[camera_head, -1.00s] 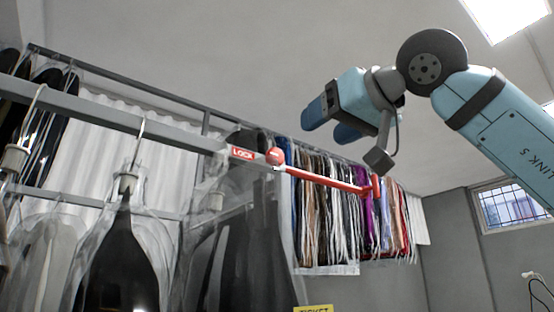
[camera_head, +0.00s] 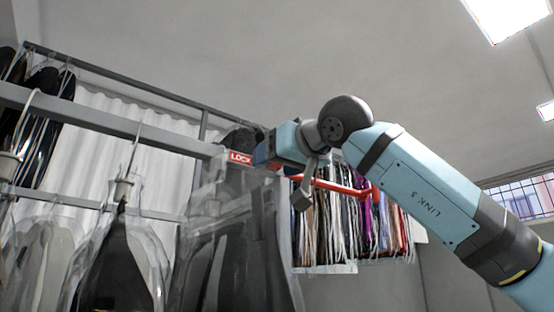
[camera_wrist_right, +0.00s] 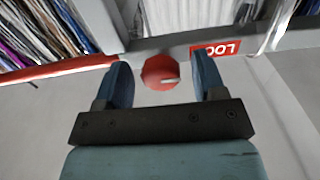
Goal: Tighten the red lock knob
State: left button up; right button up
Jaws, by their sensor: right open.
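The red lock knob (camera_wrist_right: 160,72) shows in the right wrist view, round, with a pale pointer line on its face. My right gripper (camera_wrist_right: 163,78) is open, with one blue finger on each side of the knob. Gaps show between the knob and both fingers; I cannot tell how deep the fingers reach. In the head view my right gripper (camera_head: 262,152) is at the rail's end and hides the knob. The red LOCK label (camera_head: 240,157) is just left of it, and also shows upside down in the right wrist view (camera_wrist_right: 215,49). My left gripper is not in view.
A grey rail (camera_head: 120,122) runs from the left to the label. A red bar (camera_head: 340,186) extends right behind my right arm. Bagged garments (camera_head: 105,255) hang below the rail at left, and several colourful garments (camera_head: 335,228) hang behind.

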jog(key=c, duration=0.9)
pick_arm(q)
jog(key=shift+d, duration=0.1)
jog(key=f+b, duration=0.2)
jog(key=b, duration=0.1)
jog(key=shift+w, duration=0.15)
pick_arm(e)
jog(key=m, duration=1.8)
jog(key=shift+s+a, duration=0.1)
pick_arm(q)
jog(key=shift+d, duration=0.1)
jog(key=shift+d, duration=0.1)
